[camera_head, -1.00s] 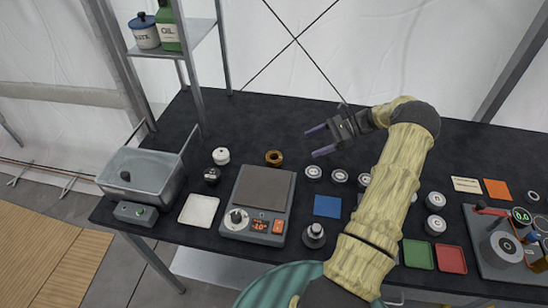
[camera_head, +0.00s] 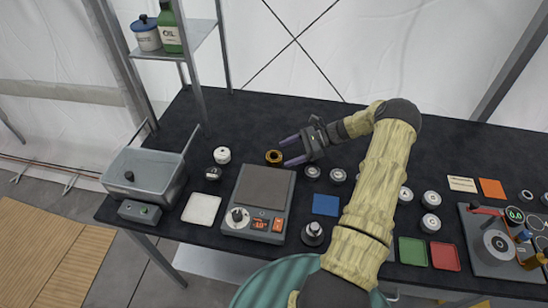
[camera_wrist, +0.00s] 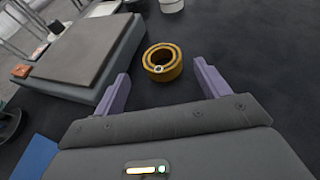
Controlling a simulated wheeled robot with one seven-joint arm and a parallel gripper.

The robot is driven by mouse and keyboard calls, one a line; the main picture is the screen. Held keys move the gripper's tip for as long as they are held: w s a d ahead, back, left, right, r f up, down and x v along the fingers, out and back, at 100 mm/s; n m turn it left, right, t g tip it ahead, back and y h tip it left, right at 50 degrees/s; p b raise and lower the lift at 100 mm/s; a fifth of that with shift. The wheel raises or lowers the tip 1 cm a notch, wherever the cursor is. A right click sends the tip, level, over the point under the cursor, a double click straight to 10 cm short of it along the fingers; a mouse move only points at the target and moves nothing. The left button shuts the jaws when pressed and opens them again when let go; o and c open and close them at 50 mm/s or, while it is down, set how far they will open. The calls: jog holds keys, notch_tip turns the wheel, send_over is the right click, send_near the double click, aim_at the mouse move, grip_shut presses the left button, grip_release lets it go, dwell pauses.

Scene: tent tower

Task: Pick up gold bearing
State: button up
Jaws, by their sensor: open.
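The gold bearing (camera_head: 274,157) is a ring lying flat on the dark tabletop, behind the scale in the head view. In the wrist view the gold bearing (camera_wrist: 162,62) lies ahead of and between the two purple fingers, with a small light spot on its near side. My gripper (camera_head: 287,152) is open and empty, just right of the bearing. In the wrist view my gripper (camera_wrist: 160,78) shows its fingers well apart, with dark table between them. The bearing seems just beyond the fingertips; I cannot tell how high the fingers are above the table.
The scale (camera_head: 238,219) with its brown plate (camera_wrist: 82,48) stands close to the left finger in the wrist view. A white-topped jar (camera_head: 222,155) stands left of the bearing. Round weights (camera_head: 312,172) stand to its right. The table behind the bearing is clear.

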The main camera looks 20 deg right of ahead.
aim_at(279, 155)
jog(key=p+x, duration=0.1)
jog(key=x, duration=0.3)
jog(key=shift+w+f, duration=0.15)
jog(key=shift+w, duration=0.1)
jog(key=c, duration=1.2)
notch_tip(279, 155, up, 10)
jog(key=shift+r+b, duration=0.1)
jog(key=shift+b, duration=0.75)
